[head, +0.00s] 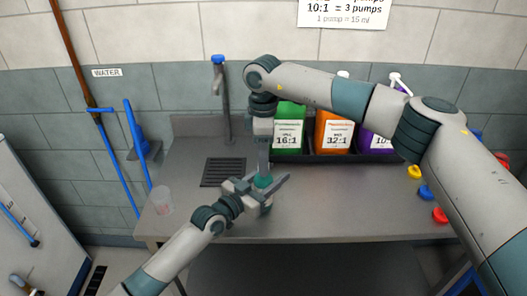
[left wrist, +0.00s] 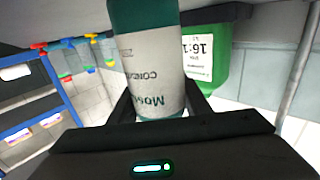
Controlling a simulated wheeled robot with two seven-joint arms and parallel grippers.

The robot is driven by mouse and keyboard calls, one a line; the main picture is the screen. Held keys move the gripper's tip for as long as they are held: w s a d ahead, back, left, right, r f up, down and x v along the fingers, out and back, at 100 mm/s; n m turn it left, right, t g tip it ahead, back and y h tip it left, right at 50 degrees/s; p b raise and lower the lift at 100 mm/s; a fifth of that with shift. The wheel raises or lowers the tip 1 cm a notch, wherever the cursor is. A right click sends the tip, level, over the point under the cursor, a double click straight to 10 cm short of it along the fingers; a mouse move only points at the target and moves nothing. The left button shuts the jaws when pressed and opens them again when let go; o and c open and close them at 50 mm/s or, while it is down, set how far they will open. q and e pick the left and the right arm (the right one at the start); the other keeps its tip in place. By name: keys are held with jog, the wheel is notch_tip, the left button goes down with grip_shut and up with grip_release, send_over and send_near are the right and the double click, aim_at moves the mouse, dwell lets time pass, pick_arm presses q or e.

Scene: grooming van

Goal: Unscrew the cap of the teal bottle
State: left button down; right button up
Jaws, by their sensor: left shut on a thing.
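The teal bottle (head: 263,181) stands over the steel counter, with only a small teal part showing between my grippers in the head view. The left wrist view shows its teal body and white label (left wrist: 152,75), with the lettering upside down. My left gripper (head: 262,190) is shut around the bottle from the front left; its dark fingers sit on both sides of it in the left wrist view. My right gripper (head: 263,172) points straight down at the top of the bottle. Its fingers overlap, so their opening cannot be made out. The cap is hidden.
A green jug (head: 288,132), orange jug (head: 333,133) and purple jug (head: 378,139) stand in a black tray behind. A drain grate (head: 223,172) and clear cup (head: 162,201) are at left. Yellow (head: 425,192) and red (head: 440,215) pieces lie at right. The front middle counter is clear.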

grip_shut()
dwell(0.3)
